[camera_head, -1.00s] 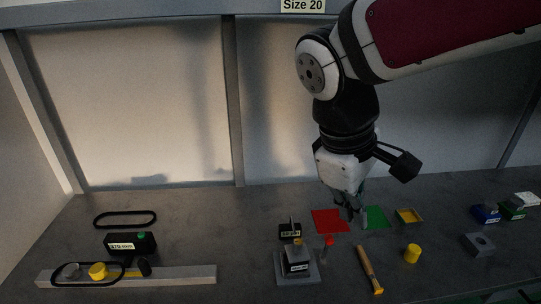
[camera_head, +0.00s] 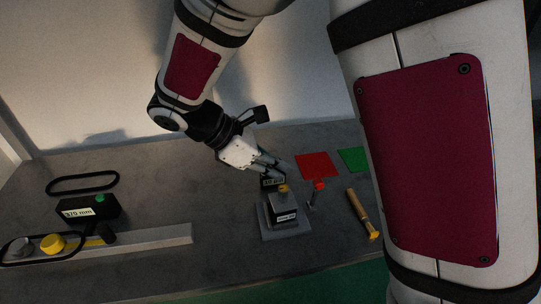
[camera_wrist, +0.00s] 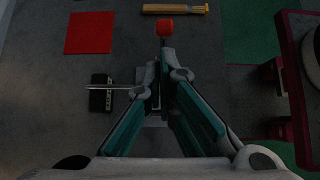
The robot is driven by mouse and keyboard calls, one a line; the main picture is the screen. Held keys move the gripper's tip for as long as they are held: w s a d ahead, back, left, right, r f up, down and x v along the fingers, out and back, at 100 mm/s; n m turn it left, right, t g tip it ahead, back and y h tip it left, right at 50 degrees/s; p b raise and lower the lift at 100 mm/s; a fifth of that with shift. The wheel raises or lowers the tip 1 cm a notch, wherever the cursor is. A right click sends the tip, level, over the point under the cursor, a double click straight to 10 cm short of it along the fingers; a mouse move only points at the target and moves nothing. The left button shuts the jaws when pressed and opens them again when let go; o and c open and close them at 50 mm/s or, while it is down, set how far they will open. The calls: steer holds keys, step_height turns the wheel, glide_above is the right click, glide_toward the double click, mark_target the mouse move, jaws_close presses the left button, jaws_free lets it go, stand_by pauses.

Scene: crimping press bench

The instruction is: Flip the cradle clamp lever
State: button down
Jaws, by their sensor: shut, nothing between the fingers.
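The clamp lever shows as a red knob (camera_head: 319,185) on a short dark stem, at the right of the grey press cradle (camera_head: 283,230). In the wrist view the red knob (camera_wrist: 165,27) lies just past my fingertips; I cannot tell whether they touch it. The cradle holds a dark block with a white label and a yellow top (camera_head: 284,189). My gripper (camera_head: 284,170) is shut and empty, reaching down to the right above the back of the cradle. In the wrist view its fingers (camera_wrist: 167,55) hide most of the cradle.
A small black labelled block (camera_wrist: 100,92) with a thin rod stands behind the cradle. A red mat (camera_head: 314,166), a green mat (camera_head: 354,160) and a wooden-handled tool (camera_head: 362,212) lie to the right. A 375 mm box (camera_head: 88,210) and belts are at left. My arm hides the far right.

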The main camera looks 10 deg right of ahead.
glide_toward(314, 195)
steer(key=d+f, duration=0.1)
steer(key=w+d+f, duration=0.1)
steer(key=d, duration=0.1)
stand_by(0.5)
steer(key=shift+d+r+y+p, duration=0.15)
steer(key=shift+d+y+p, duration=0.2)
steer(key=shift+y, duration=0.15)
